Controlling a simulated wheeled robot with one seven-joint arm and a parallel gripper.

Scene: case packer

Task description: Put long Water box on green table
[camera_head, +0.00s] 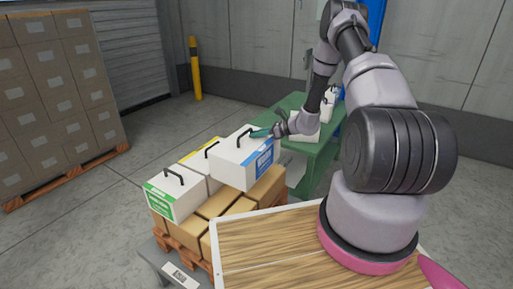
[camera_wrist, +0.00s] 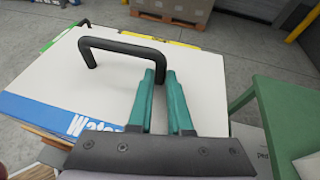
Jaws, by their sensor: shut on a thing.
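The white Water box (camera_head: 240,172) with a blue label and black handle is at the right end of a row of white boxes in the head view. In the wrist view its white top (camera_wrist: 185,100) and part of the blue lettering show below my gripper. My gripper (camera_head: 262,132) is shut on the box's black handle, with teal fingers (camera_wrist: 158,75) at the handle's right end. I cannot tell whether the box's base touches the cartons below. The green table (camera_head: 292,101) stands behind and to the right; its edge (camera_wrist: 290,100) shows right of the box.
A green-labelled box (camera_head: 172,205) and a yellow-labelled box (camera_head: 196,163) stand left of the Water box. Brown cartons (camera_head: 220,202) lie below. Several white boxes (camera_head: 303,122) occupy part of the green table. A yellow post (camera_head: 195,70) and stacked cartons (camera_head: 50,90) stand farther back.

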